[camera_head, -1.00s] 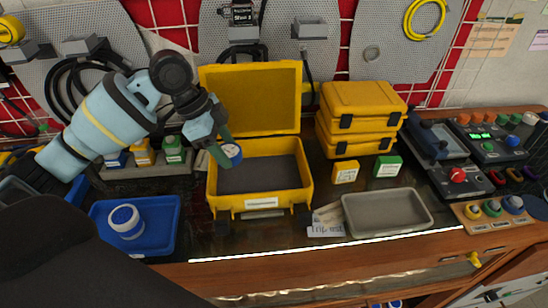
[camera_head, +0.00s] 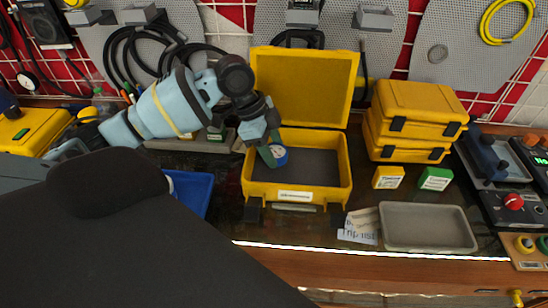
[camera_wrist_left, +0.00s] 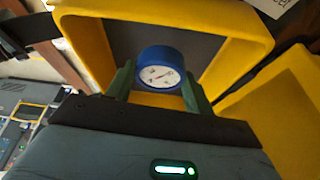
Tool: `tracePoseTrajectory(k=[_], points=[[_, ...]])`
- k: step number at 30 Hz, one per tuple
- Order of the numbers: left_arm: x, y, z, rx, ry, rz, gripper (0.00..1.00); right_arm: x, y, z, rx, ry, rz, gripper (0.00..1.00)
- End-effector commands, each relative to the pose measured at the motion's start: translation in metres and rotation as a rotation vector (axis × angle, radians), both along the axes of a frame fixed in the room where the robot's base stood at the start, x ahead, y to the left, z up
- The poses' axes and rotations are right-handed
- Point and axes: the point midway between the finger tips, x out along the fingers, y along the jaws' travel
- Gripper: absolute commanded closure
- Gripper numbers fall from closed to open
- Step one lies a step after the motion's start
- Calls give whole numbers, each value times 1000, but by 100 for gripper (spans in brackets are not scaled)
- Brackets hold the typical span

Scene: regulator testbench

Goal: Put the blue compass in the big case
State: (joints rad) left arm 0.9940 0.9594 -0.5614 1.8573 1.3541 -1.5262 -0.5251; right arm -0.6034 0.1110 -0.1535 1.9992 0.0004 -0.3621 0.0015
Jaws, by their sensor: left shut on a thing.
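The blue compass (camera_head: 278,154) is a small round thing with a white dial. It also shows in the left wrist view (camera_wrist_left: 161,72), dial toward the camera, between the green fingers. My left gripper (camera_head: 270,153) is shut on it and holds it over the left part of the big case. The big yellow case (camera_head: 296,193) stands open on the bench, its lid (camera_head: 303,88) raised at the back and its dark floor bare. In the left wrist view the case rim (camera_wrist_left: 85,45) surrounds the compass. How far the compass is above the floor, I cannot tell. My right gripper is not in view.
Two stacked yellow cases (camera_head: 416,120) stand right of the big case. A yellow box (camera_head: 388,177) and a green box (camera_head: 435,179) sit before them. A grey tray (camera_head: 427,229) lies at front right. A blue tray (camera_head: 192,190) is at left, partly hidden.

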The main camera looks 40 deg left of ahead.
Motion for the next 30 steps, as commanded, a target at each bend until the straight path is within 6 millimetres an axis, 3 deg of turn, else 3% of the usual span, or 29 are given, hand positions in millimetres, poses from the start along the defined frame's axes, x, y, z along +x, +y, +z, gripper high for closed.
tracePoseTrajectory(k=[4, 12, 23, 24, 28, 30], points=[[0, 0, -5, 0, 1, 0, 71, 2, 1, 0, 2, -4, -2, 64], [0, 0, -37, 1, 1, 0, 71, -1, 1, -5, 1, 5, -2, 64], [0, 0, -39, 0, 0, -1, 71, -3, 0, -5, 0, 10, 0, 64], [0, 0, -39, 0, 0, -1, 44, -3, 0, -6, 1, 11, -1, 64], [0, 0, -39, 0, 0, -1, 27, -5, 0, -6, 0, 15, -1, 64], [0, 0, -39, 0, 0, -1, 26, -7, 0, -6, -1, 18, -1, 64]])
